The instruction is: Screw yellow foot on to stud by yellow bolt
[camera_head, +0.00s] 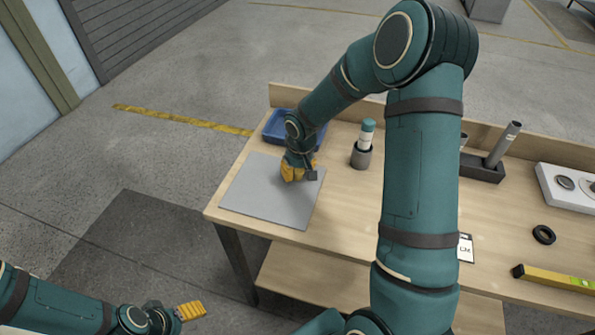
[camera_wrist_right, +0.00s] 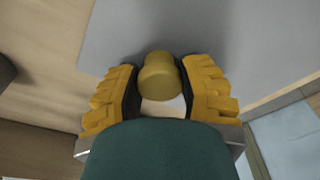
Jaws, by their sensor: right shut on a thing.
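My right gripper (camera_head: 299,174) reaches down over the grey mat (camera_head: 258,205) on the workbench. In the right wrist view its two yellow-padded fingers are shut on a round, dull yellow piece, the yellow foot (camera_wrist_right: 159,77). The foot sits between the fingertips with the grey mat behind it. In the head view the foot cannot be told from the yellow finger pads. My left gripper (camera_head: 190,311) is low at the left, away from the bench, and its opening is too small to judge. No stud or yellow bolt can be made out.
A blue tray (camera_head: 273,125) stands behind the mat. A dark cup (camera_head: 361,157) holds a teal-and-white bottle. Farther right are a dark holder (camera_head: 483,170) with a grey tube, a white block (camera_head: 565,190), a black ring (camera_head: 543,234) and a yellow level (camera_head: 556,279).

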